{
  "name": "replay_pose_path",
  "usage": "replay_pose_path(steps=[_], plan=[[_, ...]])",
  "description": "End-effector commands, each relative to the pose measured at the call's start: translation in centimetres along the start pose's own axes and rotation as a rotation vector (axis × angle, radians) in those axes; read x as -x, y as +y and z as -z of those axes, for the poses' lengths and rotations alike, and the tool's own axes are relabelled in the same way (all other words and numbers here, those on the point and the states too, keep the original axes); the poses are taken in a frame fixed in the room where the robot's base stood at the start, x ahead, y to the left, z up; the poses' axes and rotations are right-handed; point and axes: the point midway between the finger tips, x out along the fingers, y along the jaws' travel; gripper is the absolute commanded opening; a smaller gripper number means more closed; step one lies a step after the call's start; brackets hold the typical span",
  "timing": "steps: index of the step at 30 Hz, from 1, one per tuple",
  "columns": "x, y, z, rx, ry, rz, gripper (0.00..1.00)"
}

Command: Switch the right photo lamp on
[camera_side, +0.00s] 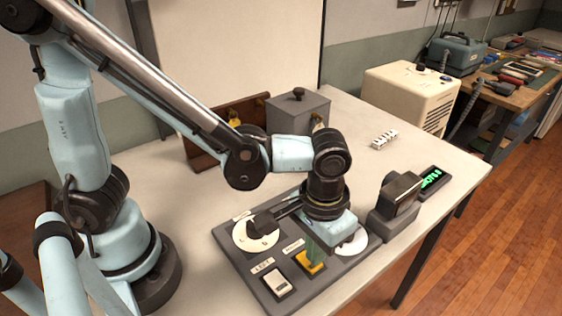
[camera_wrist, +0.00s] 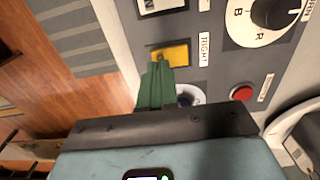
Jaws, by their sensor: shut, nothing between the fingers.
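The yellow switch (camera_side: 311,266) is set in the dark control panel (camera_side: 240,270). In the wrist view the yellow switch (camera_wrist: 174,53) has a label (camera_wrist: 204,50) reading RIGHT beside it. My gripper (camera_side: 314,252) points down at this switch with its green fingers closed and empty. In the wrist view the fingertips of my gripper (camera_wrist: 158,68) reach the switch's near edge and cover part of it. I cannot tell whether they touch it. No lamp is clearly identifiable, and the switch's on or off state cannot be told.
A white switch (camera_side: 278,284) is beside the yellow one. A dial (camera_side: 256,236) is behind them, and a red button (camera_wrist: 242,92) shows in the wrist view.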

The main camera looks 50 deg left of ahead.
Motion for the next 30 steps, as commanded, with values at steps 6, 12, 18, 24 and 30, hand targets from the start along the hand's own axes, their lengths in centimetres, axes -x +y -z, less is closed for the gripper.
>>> replay_pose_path(steps=[6, 12, 18, 24, 30], plan=[[0.0, 0.0, 0.0, 0.0, 0.0, 0.0, 0.0], [-0.02, 0.0, 0.0, 0.0, 0.0, 0.0, 0.0], [-0.24, 0.01, 0.02, 0.0, 0.0, 0.0, 0.0], [-0.52, 0.01, 0.02, 0.0, 0.0, 0.0, 0.0], [-0.8, 0.02, 0.04, 0.0, 0.0, 0.0, 0.0]])
